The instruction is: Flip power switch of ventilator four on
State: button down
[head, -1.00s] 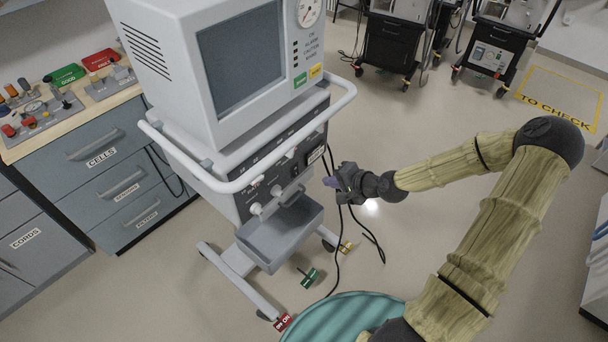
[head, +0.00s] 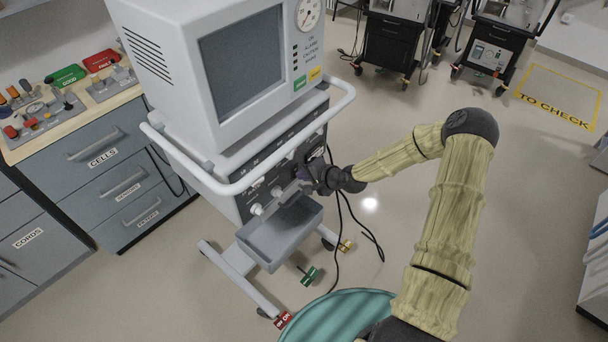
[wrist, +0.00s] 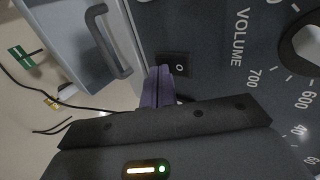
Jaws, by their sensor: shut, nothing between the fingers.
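The ventilator (head: 190,70) stands in front of me with a dark screen and a grey control panel (head: 262,182) under it. My gripper (head: 306,173) is at the right part of this panel, its fingers shut and empty. In the wrist view the purple fingers (wrist: 158,86) reach the panel right beside a black rocker switch (wrist: 176,66) with a white "O" mark. The fingers cover part of the switch, and I cannot tell whether they touch it. A dial marked VOLUME (wrist: 300,45) is to the right of the switch. No number four is readable on the ventilator.
A grey open tray (head: 280,235) sits below the panel, and a white rail (head: 250,175) runs around the front. Black cables (head: 350,215) hang to the floor. Drawers (head: 110,170) stand at left.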

jog(key=shift+w, duration=0.15)
dwell(0.3)
jog(key=shift+s+a+r+p, duration=0.1)
jog(key=shift+s+r+p, duration=0.15)
jog(key=shift+r+p, duration=0.4)
jog(key=shift+r, duration=0.1)
